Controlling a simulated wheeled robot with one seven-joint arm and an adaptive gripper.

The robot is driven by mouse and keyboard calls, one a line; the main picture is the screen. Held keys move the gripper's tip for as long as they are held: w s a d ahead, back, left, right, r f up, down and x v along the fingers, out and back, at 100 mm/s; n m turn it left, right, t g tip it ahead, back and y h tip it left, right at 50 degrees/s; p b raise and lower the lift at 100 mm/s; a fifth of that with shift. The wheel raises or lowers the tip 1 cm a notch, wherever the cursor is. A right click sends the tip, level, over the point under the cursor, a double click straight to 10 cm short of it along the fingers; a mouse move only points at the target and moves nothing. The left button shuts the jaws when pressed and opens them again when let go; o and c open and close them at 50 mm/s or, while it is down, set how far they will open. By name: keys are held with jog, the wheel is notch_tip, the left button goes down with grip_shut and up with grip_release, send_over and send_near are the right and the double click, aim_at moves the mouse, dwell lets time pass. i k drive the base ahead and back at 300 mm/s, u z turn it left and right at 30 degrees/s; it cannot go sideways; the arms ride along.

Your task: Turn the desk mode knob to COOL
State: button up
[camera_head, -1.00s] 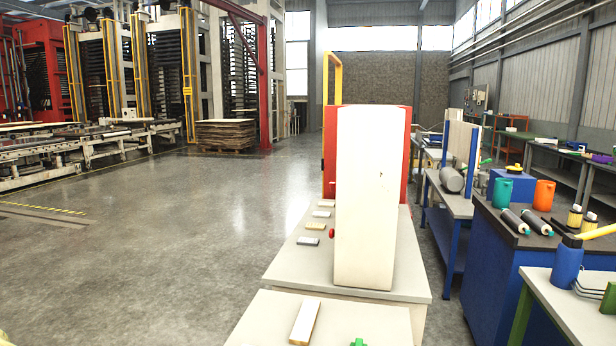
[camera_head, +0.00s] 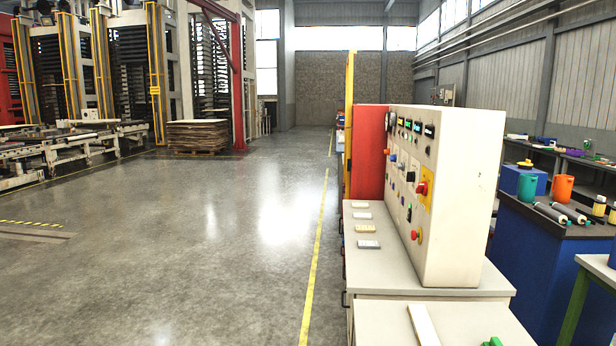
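The desk (camera_head: 484,281) stands right of centre and carries a cream control cabinet (camera_head: 464,195). The cabinet's panel faces left and shows at a steep angle. It bears dark displays (camera_head: 416,126), several small knobs and buttons, a red switch on a yellow plate (camera_head: 425,188), and a red button (camera_head: 415,234) low down. A dark knob (camera_head: 410,176) sits near the panel's middle. Which knob is the mode knob, its setting and any COOL label are too small to tell. My gripper is not in view.
Small blocks (camera_head: 367,244) lie on the desk's left ledge. A nearer table (camera_head: 460,322) holds a pale bar and a green object. A red cabinet (camera_head: 369,150) and yellow post stand behind. A blue workbench (camera_head: 530,250) is at right. The floor (camera_head: 220,240) on the left is clear.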

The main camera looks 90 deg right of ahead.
aim_at(410, 176)
jog(key=i, duration=0.4)
jog(key=z, duration=3.6)
jog(key=i, duration=0.5)
jog(key=u, duration=0.6)
jog(key=k, duration=0.6)
jog(key=u, duration=1.15)
jog(key=i, duration=1.3)
jog(key=z, duration=0.75)
jog(key=i, duration=0.6)
jog(key=z, duration=0.6)
